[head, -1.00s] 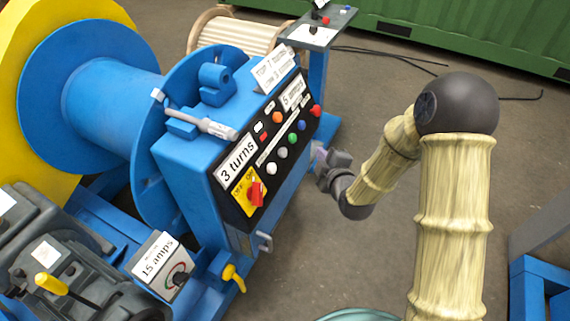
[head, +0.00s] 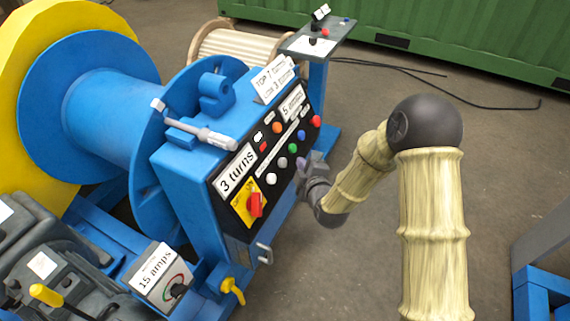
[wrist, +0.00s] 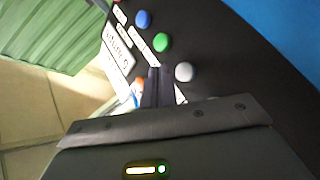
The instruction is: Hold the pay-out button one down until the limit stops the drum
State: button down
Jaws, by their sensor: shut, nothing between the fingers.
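The blue control box (head: 180,180) has a black sloped panel with a row of round buttons. The row holds a red button (head: 316,121), a blue button (head: 302,135), a green button (head: 293,148), a grey button (head: 283,162) and a white button (head: 271,179). I cannot read which one is pay-out one. My gripper (head: 302,164) is shut and empty, close to the panel's right edge. In the wrist view its fingertips (wrist: 157,75) appear just below the green button (wrist: 162,41) and left of the grey button (wrist: 183,72). Contact cannot be told. The blue drum (head: 105,90) stands behind the box.
A red rotary switch (head: 255,205) on a yellow plate sits low on the panel. A dial box marked 15 amps (head: 160,275) stands in front. Open floor (head: 360,110) lies right of the box.

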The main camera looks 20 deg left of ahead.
aim_at(283, 163)
jog(key=shift+w+a+f+b, duration=0.1)
jog(key=shift+a+f+b, duration=0.25)
jog(key=shift+a, duration=0.3)
jog(key=shift+w+a+f+b, duration=0.1)
jog(key=shift+a+f+b, duration=0.2)
jog(key=shift+a, duration=0.3)
jog(key=shift+f, duration=0.1)
dwell(1.0)
jog(key=shift+a+f, duration=0.15)
jog(key=shift+a, duration=0.2)
jog(key=shift+a+f+b, duration=0.2)
jog(key=shift+a+b, duration=0.3)
dwell(4.8)
